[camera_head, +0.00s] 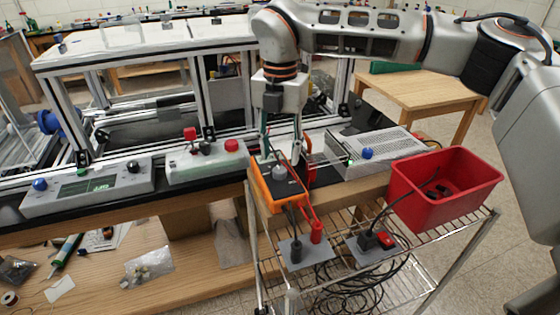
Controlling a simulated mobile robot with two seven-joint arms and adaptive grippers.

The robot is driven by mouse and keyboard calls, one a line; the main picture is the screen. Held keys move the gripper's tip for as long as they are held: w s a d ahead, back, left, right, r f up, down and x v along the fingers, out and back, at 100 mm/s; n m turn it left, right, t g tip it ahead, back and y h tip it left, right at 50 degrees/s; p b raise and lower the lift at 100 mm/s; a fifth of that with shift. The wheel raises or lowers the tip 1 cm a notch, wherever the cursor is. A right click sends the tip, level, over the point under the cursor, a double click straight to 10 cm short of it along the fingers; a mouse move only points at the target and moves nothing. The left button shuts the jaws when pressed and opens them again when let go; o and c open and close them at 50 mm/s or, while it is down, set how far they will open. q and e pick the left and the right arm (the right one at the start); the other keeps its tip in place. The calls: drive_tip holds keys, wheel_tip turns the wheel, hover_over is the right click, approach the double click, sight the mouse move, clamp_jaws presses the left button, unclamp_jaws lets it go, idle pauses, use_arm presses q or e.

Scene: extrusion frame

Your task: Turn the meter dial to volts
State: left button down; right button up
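An orange multimeter (263,187) lies at the front edge of the bench, with a grey round dial (280,173) on its dark face. The dial's setting is too small to read. A black plug and a red plug (316,232) are at its near end. My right gripper (282,150) points down just above and behind the dial. Its two fingers are apart with nothing seen between them. I cannot tell whether a finger touches the meter. My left gripper is not in view.
A red bin (443,186) stands on the wire rack to the right. A grey perforated box (378,150) with a blue knob is right of the meter. A control box with red buttons (207,160) and a display panel (88,190) are left. The extrusion frame (198,85) stands behind.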

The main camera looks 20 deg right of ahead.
sight(280, 169)
wheel_tip(280, 169, up, 8)
drive_tip(key=shift+s, duration=0.1)
idle(0.6)
